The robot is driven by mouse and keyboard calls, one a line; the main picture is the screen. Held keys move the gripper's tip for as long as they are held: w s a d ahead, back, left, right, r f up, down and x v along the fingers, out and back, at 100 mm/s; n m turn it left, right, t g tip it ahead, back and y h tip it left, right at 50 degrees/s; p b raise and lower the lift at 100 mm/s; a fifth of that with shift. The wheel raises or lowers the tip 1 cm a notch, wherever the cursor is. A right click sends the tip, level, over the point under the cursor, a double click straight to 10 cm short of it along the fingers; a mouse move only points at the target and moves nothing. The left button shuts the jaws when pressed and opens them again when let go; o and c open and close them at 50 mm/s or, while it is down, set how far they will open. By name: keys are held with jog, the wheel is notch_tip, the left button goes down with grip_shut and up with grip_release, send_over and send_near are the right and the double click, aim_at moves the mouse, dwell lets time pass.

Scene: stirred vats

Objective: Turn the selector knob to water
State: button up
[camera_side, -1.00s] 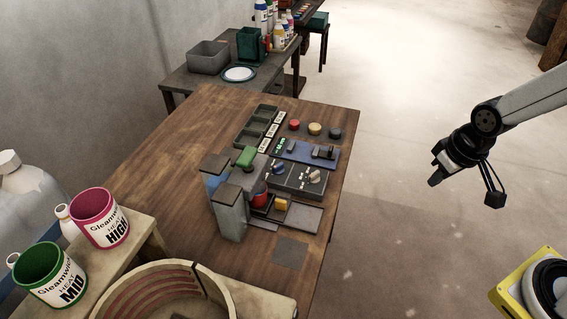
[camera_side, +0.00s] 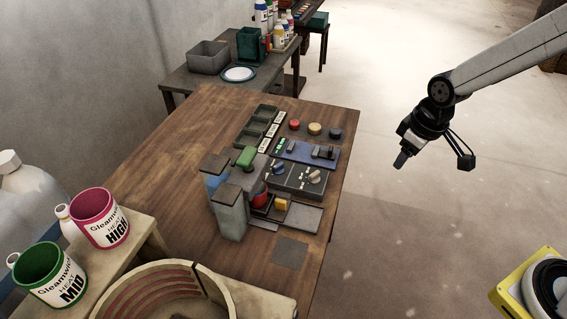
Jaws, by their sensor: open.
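A dark control panel (camera_side: 296,182) lies on the wooden table. It carries a light grey knob (camera_side: 313,177) at its right and a blue knob (camera_side: 279,168) at its left. The panel's markings are too small to read, so I cannot tell which knob is the selector or where it points. My gripper (camera_side: 403,160) is in the air to the right of the table, apart from the panel and empty. Its fingers are small and dark in this view.
A blue panel (camera_side: 305,152) with sliders and red, yellow and dark buttons (camera_side: 314,129) stand behind. Two upright tanks (camera_side: 229,211) and a green-topped part (camera_side: 246,157) stand left of the panel. A grey tray (camera_side: 305,219) lies in front. The air between gripper and table is clear.

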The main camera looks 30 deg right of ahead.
jog(key=w+a+f+n+g, duration=0.1)
jog(key=w+a+n, duration=0.3)
jog(key=w, duration=0.4)
jog(key=w+a+f+n, duration=0.1)
jog(key=w+a+n, duration=0.35)
jog(key=w, duration=0.25)
jog(key=n+g, duration=0.1)
jog(key=n, duration=0.8)
send_over(278, 165)
notch_tip(278, 165, down, 4)
jog(key=shift+d+f, duration=0.1)
jog(key=shift+f, duration=0.05)
jog(key=shift+f, duration=0.15)
jog(key=shift+w+f, duration=0.1)
jog(key=shift+f, duration=3.65)
grip_shut()
